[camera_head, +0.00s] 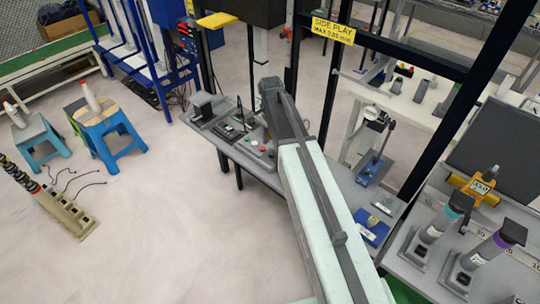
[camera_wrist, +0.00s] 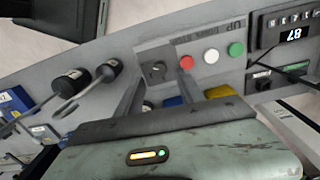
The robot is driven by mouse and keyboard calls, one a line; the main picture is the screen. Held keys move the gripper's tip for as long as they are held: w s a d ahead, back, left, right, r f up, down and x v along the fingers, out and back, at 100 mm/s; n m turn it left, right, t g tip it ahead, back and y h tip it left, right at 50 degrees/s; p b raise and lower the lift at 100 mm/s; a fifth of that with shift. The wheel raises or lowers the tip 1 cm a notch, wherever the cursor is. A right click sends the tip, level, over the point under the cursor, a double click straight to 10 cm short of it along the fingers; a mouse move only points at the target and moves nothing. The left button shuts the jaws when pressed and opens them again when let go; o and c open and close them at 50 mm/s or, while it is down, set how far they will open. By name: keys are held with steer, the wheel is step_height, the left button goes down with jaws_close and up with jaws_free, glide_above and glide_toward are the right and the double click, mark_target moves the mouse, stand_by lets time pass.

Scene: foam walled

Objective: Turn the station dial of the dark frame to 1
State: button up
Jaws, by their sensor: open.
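A dark station dial (camera_wrist: 157,70) sits on a grey panel in the wrist view, left of a red, a white and a green button. Its pointer setting is too small to read. My gripper (camera_wrist: 158,88) is open, with one finger to each side just below the dial in the picture. I cannot tell whether either finger touches it. In the head view the dark frame (camera_head: 395,47) stands over the grey bench, and my arm reaches across to it. The dial is not distinguishable there.
A black-headed gauge pair (camera_wrist: 88,78) lies left of the dial. In the head view, a blue-based dial gauge stand (camera_head: 372,165) stands on the bench.

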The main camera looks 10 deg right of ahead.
mark_target(271, 153)
step_height(271, 153, down, 5)
steer(key=b, duration=0.3)
steer(key=shift+b, duration=0.35)
steer(key=shift+r, duration=0.1)
jaws_close()
